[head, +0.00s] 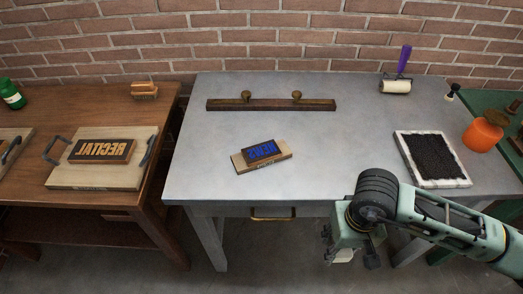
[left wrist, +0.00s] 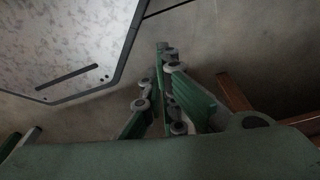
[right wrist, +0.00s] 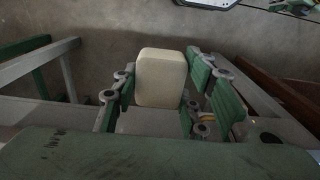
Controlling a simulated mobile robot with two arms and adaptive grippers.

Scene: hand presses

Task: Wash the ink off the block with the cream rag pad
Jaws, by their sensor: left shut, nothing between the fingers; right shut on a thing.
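The block (head: 264,153) lies on the grey table, its raised mirrored letters covered in blue ink, on a wooden base with a label on its front edge. My right gripper (head: 346,247) hangs in front of the table's front edge, to the right of and nearer than the block. In the right wrist view it is shut on the cream rag pad (right wrist: 161,78), held between its fingers. Only a small pale bit of the pad shows in the head view (head: 343,256). My left gripper (left wrist: 166,88) is shut and empty in the left wrist view; the head view does not show it.
On the grey table (head: 200,160) are a wooden bar (head: 270,105) with two knobs, a purple-handled roller (head: 396,86) and a black ink tray (head: 432,158). An orange pot (head: 482,135) stands right. A RECITAL block (head: 102,151) lies on a board on the left table.

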